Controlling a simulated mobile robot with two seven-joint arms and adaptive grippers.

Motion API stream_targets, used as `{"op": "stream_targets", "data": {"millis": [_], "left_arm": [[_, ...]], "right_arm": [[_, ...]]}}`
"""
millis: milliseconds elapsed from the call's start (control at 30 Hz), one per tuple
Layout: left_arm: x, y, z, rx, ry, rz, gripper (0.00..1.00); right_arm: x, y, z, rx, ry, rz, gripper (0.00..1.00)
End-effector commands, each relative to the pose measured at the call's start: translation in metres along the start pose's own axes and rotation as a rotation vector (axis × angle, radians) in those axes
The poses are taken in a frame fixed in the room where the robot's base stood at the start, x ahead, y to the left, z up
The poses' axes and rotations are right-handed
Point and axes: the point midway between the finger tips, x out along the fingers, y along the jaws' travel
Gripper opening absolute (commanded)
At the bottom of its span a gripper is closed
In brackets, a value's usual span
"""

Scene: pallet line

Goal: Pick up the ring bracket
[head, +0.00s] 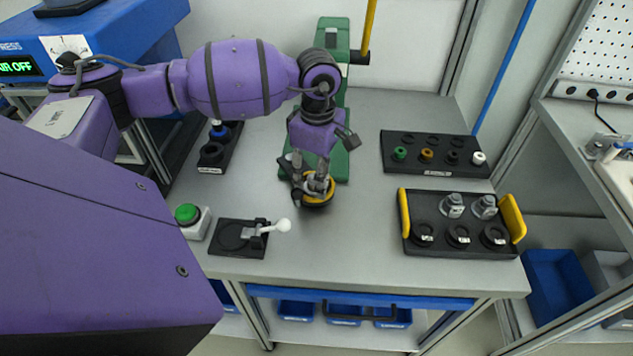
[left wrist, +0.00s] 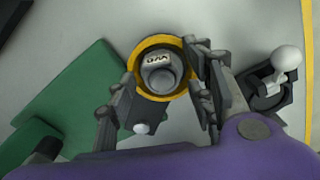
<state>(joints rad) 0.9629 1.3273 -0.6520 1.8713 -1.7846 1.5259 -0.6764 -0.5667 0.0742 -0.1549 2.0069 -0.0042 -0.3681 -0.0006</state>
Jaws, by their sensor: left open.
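A grey round part with a dark mark on top, which looks like the ring bracket (left wrist: 163,72), sits inside a yellow-rimmed round holder (left wrist: 136,84) in the left wrist view. In the head view the holder (head: 318,205) stands at the front of the green press, and the part is mostly hidden by my fingers. My left gripper (head: 311,185) points down over it with its fingers open. In the left wrist view the fingers (left wrist: 163,86) are on either side of the part; I cannot tell whether they touch it. My right gripper is not in view.
A black tray with yellow handles (head: 455,243) at the right holds two grey parts (head: 452,205) and several round holders. A black rack (head: 436,169) lies behind it. A black fixture with a white-knobbed lever (head: 283,225) and a green button (head: 187,214) are at the front left.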

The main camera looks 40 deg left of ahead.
Motion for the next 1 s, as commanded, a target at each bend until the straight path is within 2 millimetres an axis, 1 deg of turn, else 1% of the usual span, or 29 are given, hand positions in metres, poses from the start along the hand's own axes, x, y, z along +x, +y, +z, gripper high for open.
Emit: {"op": "stream_targets", "data": {"millis": [233,267,600,633,867,1000], "left_arm": [[0.003,0.0004,0.0,0.0,0.0,0.001,0.48],[0.003,0.0004,0.0,0.0,0.0,0.001,0.47],[0.0027,0.0003,0.0002,0.0,-0.001,0.001,0.02],[0.0026,0.0004,0.0002,0.0,-0.001,0.001,0.0],[0.0019,0.0007,0.0003,0.0,-0.001,0.002,0.0],[-0.0018,0.0009,0.0003,0.0,-0.001,0.003,0.0]], "right_arm": [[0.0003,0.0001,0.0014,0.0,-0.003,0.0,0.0],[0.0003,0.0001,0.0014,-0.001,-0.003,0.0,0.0],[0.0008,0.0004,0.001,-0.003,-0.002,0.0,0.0],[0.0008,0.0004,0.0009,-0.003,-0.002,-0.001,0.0],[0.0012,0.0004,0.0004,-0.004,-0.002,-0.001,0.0],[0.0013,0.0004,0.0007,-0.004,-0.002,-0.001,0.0]]}}
